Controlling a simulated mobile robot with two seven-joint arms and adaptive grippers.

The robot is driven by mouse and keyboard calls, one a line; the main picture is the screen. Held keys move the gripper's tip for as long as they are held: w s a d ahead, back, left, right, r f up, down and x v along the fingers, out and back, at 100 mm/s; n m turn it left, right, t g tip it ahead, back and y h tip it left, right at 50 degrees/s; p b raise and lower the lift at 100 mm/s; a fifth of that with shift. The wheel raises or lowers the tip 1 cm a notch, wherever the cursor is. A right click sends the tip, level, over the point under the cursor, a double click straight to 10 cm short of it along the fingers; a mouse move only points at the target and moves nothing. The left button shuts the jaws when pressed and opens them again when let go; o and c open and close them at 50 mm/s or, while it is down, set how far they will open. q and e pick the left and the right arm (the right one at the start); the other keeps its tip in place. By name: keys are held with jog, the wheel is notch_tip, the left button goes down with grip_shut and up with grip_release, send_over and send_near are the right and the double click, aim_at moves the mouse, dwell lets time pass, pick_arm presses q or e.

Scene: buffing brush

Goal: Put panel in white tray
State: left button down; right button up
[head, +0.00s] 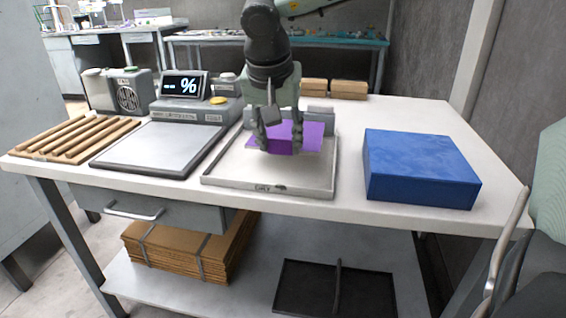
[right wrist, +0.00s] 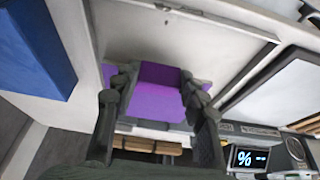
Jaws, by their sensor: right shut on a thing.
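The purple panel (head: 297,136) is in the grip of my right gripper (head: 280,140), whose fingers are on either side of it. It hangs over the back part of the white tray (head: 235,180), which has a low rim and lies in the middle of the table. In the right wrist view the panel (right wrist: 155,102) sits between the two dark fingers (right wrist: 155,85), with the tray (right wrist: 165,45) beyond. The gap between panel and tray is hard to judge, and the fingers hide part of the panel.
A scale (head: 155,148) with a lit display (head: 183,86) stands left of the tray, and a wooden slatted rack (head: 75,138) is farther left. A blue block (head: 418,168) is to the right, with bare table between it and the tray. Brown blocks (head: 348,89) lie behind.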

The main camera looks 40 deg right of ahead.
jog(key=shift+s+f, duration=0.4)
jog(key=shift+s, duration=0.15)
jog(key=shift+f, duration=1.95)
jog(key=shift+f, duration=0.1)
jog(key=o, duration=0.9)
jog(key=shift+o, duration=1.4)
pick_arm(q)
jog(key=shift+r, duration=0.35)
jog(key=shift+s+f, duration=0.1)
jog(key=shift+s, duration=0.05)
